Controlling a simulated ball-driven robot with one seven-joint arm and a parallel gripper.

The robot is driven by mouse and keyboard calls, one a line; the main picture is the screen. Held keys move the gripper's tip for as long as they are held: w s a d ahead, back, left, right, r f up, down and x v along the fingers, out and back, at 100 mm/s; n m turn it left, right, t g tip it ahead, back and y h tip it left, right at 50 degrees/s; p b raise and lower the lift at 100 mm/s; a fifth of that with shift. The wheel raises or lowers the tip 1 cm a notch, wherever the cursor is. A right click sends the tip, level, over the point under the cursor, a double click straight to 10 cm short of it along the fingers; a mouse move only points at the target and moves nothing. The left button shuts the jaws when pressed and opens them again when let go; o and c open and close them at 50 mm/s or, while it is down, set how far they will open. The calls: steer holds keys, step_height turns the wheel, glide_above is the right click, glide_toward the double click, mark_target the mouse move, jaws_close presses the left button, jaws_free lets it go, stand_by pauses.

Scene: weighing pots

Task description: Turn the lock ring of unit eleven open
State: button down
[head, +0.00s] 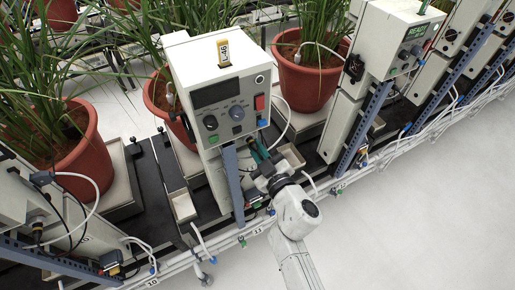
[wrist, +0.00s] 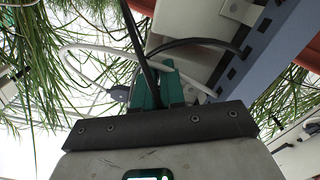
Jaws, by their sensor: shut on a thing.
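Unit eleven is the white box (head: 195,62) with a dark display, knobs and a red switch, above the rail tag marked 11 (head: 258,231). My gripper (head: 256,148) is at the right side of this box, beside the blue slotted post. In the wrist view its teal fingers (wrist: 157,88) are close together, pointing up at the underside of the unit. They are shut on a small part there, apparently the lock ring, which the fingers and a black cable hide. I cannot tell how far the ring is turned.
The blue post (head: 233,185) stands just left of my gripper. Potted plants (head: 304,78) stand behind. The floor (head: 420,220) at right is clear.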

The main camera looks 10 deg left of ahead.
steer(key=shift+r, duration=0.1)
steer(key=shift+w+d+r+n+p, duration=0.15)
steer(key=shift+n+p, duration=0.2)
steer(key=shift+n, duration=0.75)
steer(key=c, duration=1.2)
jaws_free()
steer(key=p+v, duration=0.1)
steer(key=v, duration=1)
